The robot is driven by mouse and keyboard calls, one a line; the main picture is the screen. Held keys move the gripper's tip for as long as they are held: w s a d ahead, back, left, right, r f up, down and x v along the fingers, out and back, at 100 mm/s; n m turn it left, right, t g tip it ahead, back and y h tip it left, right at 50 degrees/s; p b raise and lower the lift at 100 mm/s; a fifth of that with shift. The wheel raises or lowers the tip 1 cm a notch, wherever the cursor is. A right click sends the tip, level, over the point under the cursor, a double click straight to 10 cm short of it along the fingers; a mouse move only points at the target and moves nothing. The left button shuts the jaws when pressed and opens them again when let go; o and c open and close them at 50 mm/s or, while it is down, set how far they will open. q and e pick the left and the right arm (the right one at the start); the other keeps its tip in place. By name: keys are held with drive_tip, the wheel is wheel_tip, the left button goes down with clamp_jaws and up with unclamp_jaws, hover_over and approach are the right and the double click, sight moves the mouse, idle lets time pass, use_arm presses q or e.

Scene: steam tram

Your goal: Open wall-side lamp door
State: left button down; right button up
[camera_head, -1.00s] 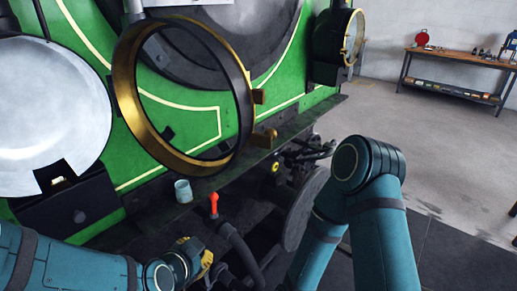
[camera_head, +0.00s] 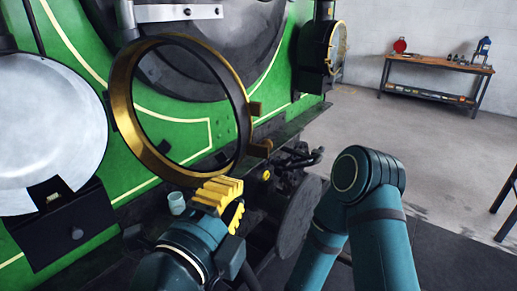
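The lamp nearer me shows its pale round reflector (camera_head: 45,130) at the left. Its brass-rimmed door ring (camera_head: 122,105) stands swung open to the right of it. The other lamp (camera_head: 313,60), at the right end of the green front, has a brass-rimmed door (camera_head: 339,48) that looks closed. My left gripper (camera_head: 230,207) has yellow ridged fingers, spread apart with nothing seen between them. It is just below and in front of the open ring's lower edge; I cannot tell whether they touch. My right arm is at the lower right; its gripper is out of view.
Dark pipes and a round buffer (camera_head: 298,218) lie below the ledge. A workbench (camera_head: 430,66) with a red item and a blue lantern stands at the far wall. Open floor lies between.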

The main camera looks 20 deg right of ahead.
sight(262, 152)
use_arm(q)
drive_tip(key=x, duration=1.1)
drive_tip(key=shift+w+d+p, duration=0.1)
drive_tip(key=shift+p, duration=0.3)
use_arm(e)
drive_tip(key=shift+w+r, duration=0.3)
drive_tip(key=shift+r, duration=0.5)
use_arm(q)
drive_tip(key=shift+w+d+r, duration=0.1)
drive_tip(key=shift+w+d, duration=0.05)
drive_tip(key=shift+w, duration=0.1)
drive_tip(key=w+d+n+t+y+p, duration=0.2)
drive_tip(key=w+d+n+y+p, duration=0.1)
drive_tip(key=w+p, duration=0.3)
drive_tip(key=shift+w+d+n+t+y, duration=0.3)
drive_tip(key=shift+w+d+t+y, duration=0.15)
drive_tip(key=shift+w+y, duration=0.6)
use_arm(e)
wheel_tip(262, 152, up, 7)
drive_tip(key=shift+d+f, duration=0.15)
drive_tip(key=shift+d, duration=0.05)
use_arm(q)
drive_tip(key=shift+w+h, duration=0.15)
drive_tip(key=shift+h, duration=0.1)
